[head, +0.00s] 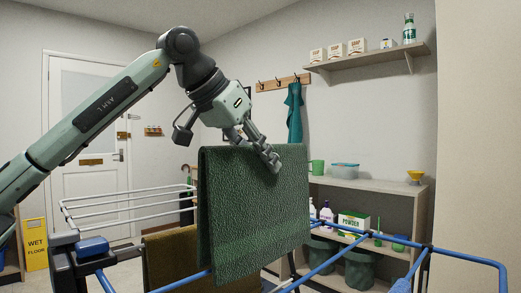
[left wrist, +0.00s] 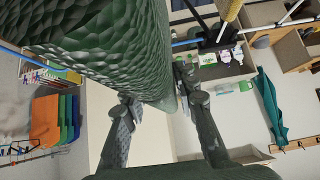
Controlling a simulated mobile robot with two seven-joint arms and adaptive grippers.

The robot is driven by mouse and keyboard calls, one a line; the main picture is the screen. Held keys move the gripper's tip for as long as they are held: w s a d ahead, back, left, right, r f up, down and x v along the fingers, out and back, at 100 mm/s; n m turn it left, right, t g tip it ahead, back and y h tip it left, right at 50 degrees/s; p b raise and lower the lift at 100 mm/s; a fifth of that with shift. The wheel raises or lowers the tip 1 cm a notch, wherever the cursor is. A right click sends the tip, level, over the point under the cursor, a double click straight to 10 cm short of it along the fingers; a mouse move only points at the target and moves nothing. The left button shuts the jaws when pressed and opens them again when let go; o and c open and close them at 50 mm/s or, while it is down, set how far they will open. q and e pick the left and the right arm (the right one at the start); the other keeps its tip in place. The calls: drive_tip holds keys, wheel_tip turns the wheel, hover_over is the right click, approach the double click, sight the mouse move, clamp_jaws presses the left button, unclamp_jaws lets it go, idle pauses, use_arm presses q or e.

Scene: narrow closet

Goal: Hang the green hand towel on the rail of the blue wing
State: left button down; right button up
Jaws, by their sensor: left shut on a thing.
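The green hand towel (head: 255,215) hangs folded over, its top fold level and its two halves hanging down. My left gripper (head: 262,150) is shut on its top edge, right of the middle. In the left wrist view the towel (left wrist: 105,40) fills the upper middle, with the fingers (left wrist: 160,108) at its edge. The blue wing's rails (head: 340,254) run low across the foreground. One blue rail (head: 182,281) meets the towel's lower left edge; I cannot tell whether it passes between the halves or behind. My right gripper is out of view.
A white-railed wing (head: 130,205) stands behind left. A brown cloth (head: 172,258) hangs low behind the towel. A shelf unit (head: 375,186) with bottles and a powder box stands at the right wall. A teal cloth (head: 294,112) hangs on a hook rack. A yellow wet-floor sign (head: 35,244) stands left.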

sight(260, 199)
use_arm(q)
drive_tip(key=shift+f, duration=2.45)
drive_tip(key=shift+f+b, duration=0.55)
drive_tip(key=shift+f, duration=0.8)
drive_tip(key=shift+f+b, duration=0.55)
drive_tip(key=shift+f, duration=0.1)
drive_tip(key=shift+f+b, duration=0.7)
drive_tip(key=shift+f, duration=0.15)
drive_tip(key=shift+f+b, duration=1.05)
drive_tip(key=shift+f, duration=0.3)
drive_tip(key=shift+f+b, duration=0.95)
drive_tip(key=shift+f, duration=0.2)
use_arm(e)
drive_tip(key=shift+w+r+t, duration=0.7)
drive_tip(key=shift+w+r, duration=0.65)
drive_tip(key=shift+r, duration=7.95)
use_arm(q)
drive_tip(key=shift+f+b, duration=0.45)
drive_tip(key=shift+f, duration=0.1)
drive_tip(key=shift+f+b, duration=0.5)
drive_tip(key=shift+f, duration=0.2)
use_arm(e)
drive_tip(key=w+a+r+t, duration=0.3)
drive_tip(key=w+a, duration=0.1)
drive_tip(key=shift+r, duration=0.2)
